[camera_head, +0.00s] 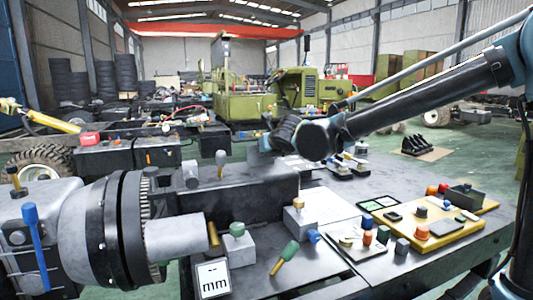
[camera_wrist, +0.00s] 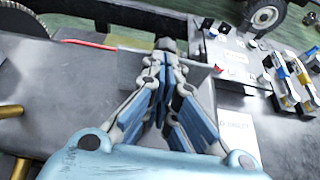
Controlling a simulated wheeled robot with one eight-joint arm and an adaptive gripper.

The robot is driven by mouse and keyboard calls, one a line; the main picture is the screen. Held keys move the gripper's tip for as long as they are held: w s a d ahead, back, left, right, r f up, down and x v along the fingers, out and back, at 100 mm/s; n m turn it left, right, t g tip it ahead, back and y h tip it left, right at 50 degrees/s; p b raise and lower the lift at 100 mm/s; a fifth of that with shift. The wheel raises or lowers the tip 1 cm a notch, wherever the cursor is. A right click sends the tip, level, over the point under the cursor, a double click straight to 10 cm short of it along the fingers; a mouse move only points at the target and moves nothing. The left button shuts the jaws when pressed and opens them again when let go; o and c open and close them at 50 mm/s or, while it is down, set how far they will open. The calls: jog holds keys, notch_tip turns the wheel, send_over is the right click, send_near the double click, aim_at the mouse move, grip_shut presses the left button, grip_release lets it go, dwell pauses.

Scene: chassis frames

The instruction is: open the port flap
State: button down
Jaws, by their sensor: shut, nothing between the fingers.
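My gripper (camera_wrist: 166,47) is shut and empty in the wrist view, with its blue-padded fingers drawn together at the tips. The tips are over a flat grey piece (camera_wrist: 128,62) on the dark bench; I cannot tell whether they touch it. I cannot make out for sure which part is the port flap. In the head view my arm reaches in from the right and ends above the far side of a long dark grey block (camera_head: 255,190). The gripper's fingers are hard to make out there.
A large round grey housing (camera_head: 95,230) stands at the left front. A yellow board (camera_head: 455,232) with small parts lies at the right. A red line (camera_wrist: 88,44) runs across the bench.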

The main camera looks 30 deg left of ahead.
jog(key=shift+w+a+r, duration=0.1)
jog(key=shift+w+a, duration=0.05)
jog(key=shift+a, duration=0.1)
jog(key=shift+d, duration=0.1)
dwell(0.5)
jog(key=s+d+r, duration=0.3)
jog(key=d+r, duration=0.1)
jog(key=r, duration=0.4)
jog(key=shift+d, duration=0.25)
